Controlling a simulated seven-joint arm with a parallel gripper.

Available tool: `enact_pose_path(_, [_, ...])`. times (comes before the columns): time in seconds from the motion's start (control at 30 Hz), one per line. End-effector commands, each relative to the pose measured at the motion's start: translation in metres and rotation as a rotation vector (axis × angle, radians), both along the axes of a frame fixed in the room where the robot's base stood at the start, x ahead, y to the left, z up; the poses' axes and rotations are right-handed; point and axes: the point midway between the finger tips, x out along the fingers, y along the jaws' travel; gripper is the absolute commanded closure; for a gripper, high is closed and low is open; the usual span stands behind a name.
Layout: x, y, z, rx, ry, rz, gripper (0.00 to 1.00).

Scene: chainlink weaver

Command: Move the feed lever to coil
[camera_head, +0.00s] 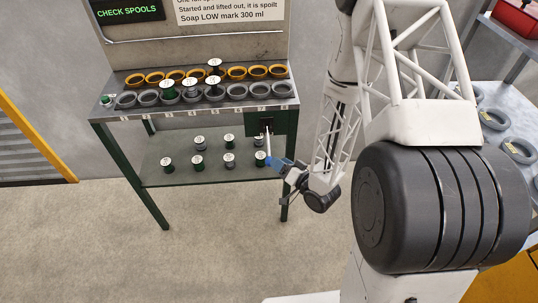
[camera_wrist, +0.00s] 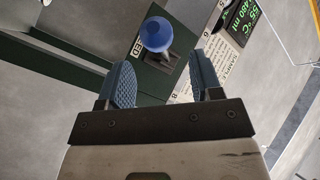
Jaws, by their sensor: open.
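The feed lever has a round blue knob (camera_wrist: 156,34), seen nearly end-on in the wrist view. It stands out from a dark plate marked "FEED" on a green panel (camera_wrist: 90,45). In the head view the lever shows as a thin pale rod (camera_head: 267,139) on the green box (camera_head: 284,123) at the bench's right front corner. My gripper (camera_wrist: 160,60) is open and empty, with blue fingers either side of a gap. The knob appears just beyond the fingertips, in line with the gap. In the head view my gripper (camera_head: 277,163) is beside the lever's lower end. No coil marking is readable.
The green-legged bench (camera_head: 130,114) carries grey and yellow rings and several spools. More spools stand on its lower shelf (camera_head: 215,175). A sign (camera_head: 230,11) and a "CHECK SPOOLS" display (camera_head: 128,12) are behind. Open floor lies in front.

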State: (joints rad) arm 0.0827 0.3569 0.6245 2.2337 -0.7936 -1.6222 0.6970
Motion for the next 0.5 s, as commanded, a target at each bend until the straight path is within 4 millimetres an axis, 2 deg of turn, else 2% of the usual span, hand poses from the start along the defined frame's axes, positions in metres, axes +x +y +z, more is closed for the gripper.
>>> enact_pose_path(0.5, [0.039,0.034,0.000,0.000,0.000,0.001,0.41])
